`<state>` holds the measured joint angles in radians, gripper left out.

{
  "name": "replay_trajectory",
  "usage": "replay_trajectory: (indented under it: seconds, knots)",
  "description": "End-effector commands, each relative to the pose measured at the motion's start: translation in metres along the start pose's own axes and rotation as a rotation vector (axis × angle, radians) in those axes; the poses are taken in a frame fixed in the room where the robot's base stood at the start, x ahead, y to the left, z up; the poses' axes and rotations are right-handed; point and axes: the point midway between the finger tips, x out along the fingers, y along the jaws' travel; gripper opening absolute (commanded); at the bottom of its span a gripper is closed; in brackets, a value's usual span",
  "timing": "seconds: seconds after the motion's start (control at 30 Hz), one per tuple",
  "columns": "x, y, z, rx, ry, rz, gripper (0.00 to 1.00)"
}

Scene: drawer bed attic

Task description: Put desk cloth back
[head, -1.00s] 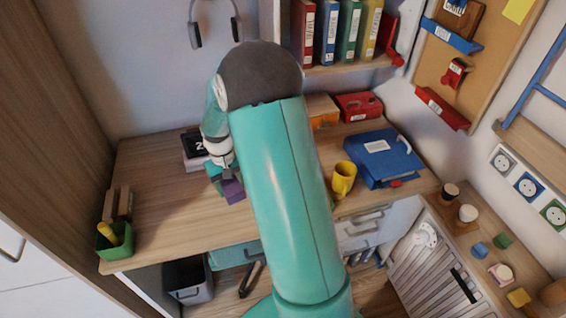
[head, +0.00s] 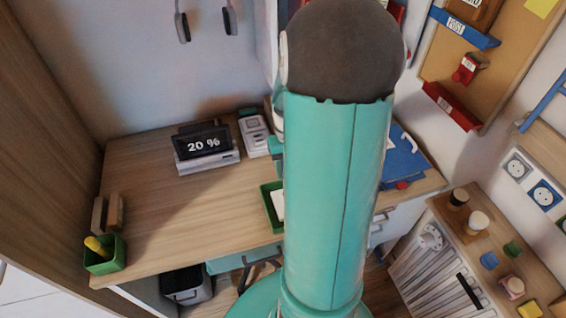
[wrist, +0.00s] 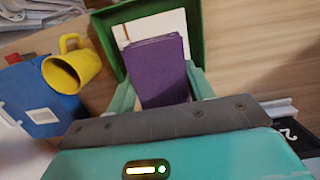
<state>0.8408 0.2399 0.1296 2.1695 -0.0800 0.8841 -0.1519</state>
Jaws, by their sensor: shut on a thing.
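My gripper (wrist: 161,88) shows in the wrist view, shut on a folded purple cloth (wrist: 158,62). The cloth sits between both fingers and sticks out ahead of them. Beyond it is a green tray (wrist: 106,46) with a white sheet in it. From this angle I cannot tell how high the cloth is above the tray. In the head view my arm hides the gripper, the cloth and part of the green tray (head: 269,208) on the wooden desk (head: 165,215).
A display reading 20 % (head: 205,145) and a white device (head: 254,135) stand at the back of the desk. A green pen cup (head: 104,256) is at the front left. In the wrist view a yellow mug (wrist: 72,68) stands by a blue binder (wrist: 40,98). The desk's left middle is clear.

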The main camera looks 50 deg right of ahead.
Motion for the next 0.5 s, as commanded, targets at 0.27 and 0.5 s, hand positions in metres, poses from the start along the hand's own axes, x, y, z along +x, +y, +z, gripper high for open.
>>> replay_trajectory:
  seconds: [0.27, 0.5]
  knots:
    - [0.016, 0.008, -0.047, 0.0, -0.002, -0.002, 0.31]
    - [0.034, 0.017, -0.098, -0.002, -0.004, -0.002, 0.31]
